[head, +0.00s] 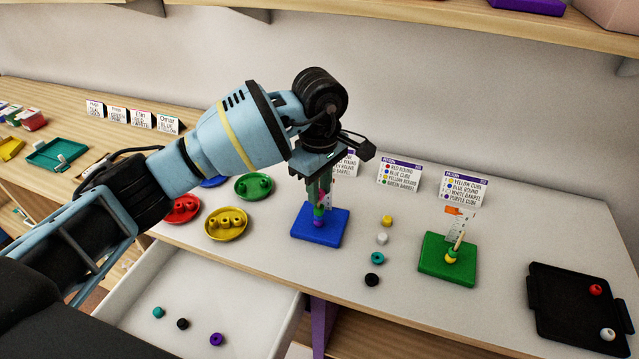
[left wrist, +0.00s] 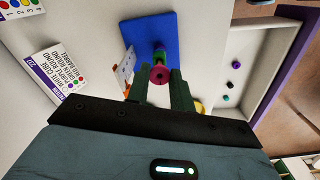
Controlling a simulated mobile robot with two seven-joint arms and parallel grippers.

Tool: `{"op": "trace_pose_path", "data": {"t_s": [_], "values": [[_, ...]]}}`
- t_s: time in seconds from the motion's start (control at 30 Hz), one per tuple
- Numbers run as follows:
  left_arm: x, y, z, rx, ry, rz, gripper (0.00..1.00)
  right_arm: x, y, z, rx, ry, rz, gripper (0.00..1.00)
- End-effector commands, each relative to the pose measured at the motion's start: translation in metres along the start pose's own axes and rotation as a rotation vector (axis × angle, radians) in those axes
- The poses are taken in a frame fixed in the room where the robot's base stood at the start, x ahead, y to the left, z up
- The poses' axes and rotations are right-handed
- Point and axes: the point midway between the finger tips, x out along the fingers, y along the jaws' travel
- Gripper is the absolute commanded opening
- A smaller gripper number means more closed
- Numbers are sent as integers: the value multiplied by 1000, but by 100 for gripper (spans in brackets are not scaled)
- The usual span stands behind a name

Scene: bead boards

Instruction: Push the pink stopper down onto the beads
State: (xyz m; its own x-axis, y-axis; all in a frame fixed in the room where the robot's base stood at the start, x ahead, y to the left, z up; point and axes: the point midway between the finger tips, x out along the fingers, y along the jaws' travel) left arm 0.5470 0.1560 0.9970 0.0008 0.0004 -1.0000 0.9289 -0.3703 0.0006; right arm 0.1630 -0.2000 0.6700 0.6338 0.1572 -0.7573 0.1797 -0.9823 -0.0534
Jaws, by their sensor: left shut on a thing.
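The pink stopper (left wrist: 159,76) shows in the left wrist view between the two dark green fingers of my left gripper (left wrist: 161,88), which is shut on it. A green bead (left wrist: 160,56) shows just beyond the stopper, over the blue board (left wrist: 139,30). In the head view my left gripper (head: 320,188) points down over the blue board (head: 310,235), with a purple bead (head: 319,211) low on the board's stack. The fingers hide much of the stack, so I cannot tell how wide any gap under the stopper is. My right gripper is not in view.
A green board (head: 432,268) with a yellow bead stands to the right. Loose beads, such as a teal one (head: 377,258), lie between the boards. Yellow (head: 214,235), red and green dishes stand left. A black tray (head: 545,310) lies far right. An open drawer (head: 250,290) is in front.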

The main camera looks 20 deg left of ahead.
Motion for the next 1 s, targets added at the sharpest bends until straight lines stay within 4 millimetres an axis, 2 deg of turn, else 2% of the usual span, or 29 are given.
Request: {"op": "trace_pose_path", "data": {"t_s": [0.57, 1.0], "values": [[4, 0, 0, 0, 0, 0, 2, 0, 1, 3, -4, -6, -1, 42], [16, 0, 0, -1, 0, -2, 2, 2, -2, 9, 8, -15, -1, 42]]}}
